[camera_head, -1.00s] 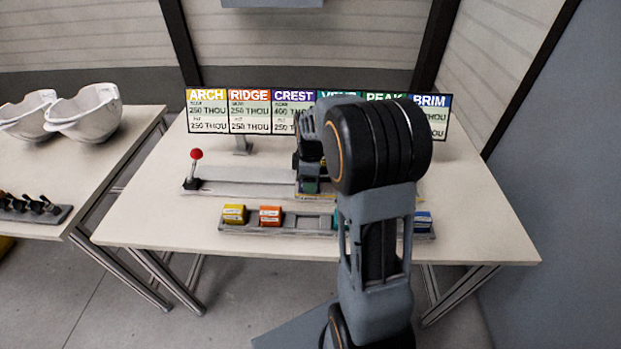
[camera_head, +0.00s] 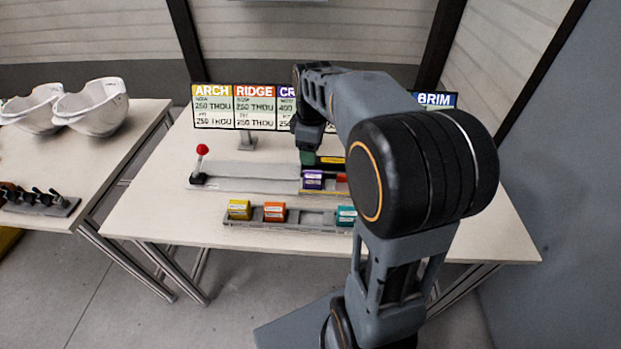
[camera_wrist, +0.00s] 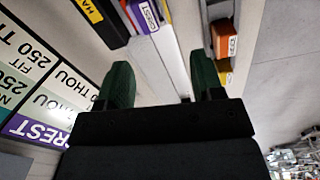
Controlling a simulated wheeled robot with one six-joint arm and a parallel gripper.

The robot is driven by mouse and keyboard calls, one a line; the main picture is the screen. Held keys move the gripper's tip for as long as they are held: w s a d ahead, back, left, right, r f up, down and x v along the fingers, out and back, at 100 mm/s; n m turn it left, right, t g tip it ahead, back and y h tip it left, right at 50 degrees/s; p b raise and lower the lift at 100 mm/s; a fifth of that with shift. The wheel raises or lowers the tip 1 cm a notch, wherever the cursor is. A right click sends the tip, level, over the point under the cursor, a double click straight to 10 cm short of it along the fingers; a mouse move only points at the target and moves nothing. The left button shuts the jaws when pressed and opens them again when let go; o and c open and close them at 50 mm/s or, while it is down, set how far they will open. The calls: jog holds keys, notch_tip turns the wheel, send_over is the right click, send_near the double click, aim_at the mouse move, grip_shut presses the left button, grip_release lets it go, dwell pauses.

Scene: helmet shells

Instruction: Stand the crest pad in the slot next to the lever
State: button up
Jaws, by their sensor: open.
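The crest pad (camera_head: 313,180), a small purple block with a white label, sits at the right part of the grey lever fixture (camera_head: 245,178), in front of a black box with a yellow label (camera_head: 330,160). It also shows in the wrist view, marked CREST (camera_wrist: 146,15). The lever (camera_head: 202,150) has a red knob and stands at the fixture's left end. My gripper (camera_head: 308,158) is above and behind the pad. In the wrist view its green fingers (camera_wrist: 162,85) are spread, empty and apart from the pad. The pad's seating in the slot is too small to tell.
A front rack (camera_head: 290,217) holds yellow (camera_head: 239,209), orange (camera_head: 274,211) and teal (camera_head: 346,215) pads, with an empty stretch between orange and teal. A sign board (camera_head: 213,107) stands behind. White helmet shells (camera_head: 92,106) are on the left table. My arm hides the right side.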

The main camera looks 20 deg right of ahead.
jog(key=s+a+f+m+t, duration=0.1)
jog(key=s+a+m, duration=0.2)
jog(key=s+m, duration=0.2)
jog(key=s+a+f+m+t, duration=0.1)
jog(key=s+a+m, duration=0.3)
jog(key=s, duration=0.4)
jog(key=shift+s+a+f+m+t, duration=0.35)
jog(key=shift+f+m, duration=0.25)
jog(key=shift+f, duration=0.2)
jog(key=shift+r, duration=0.1)
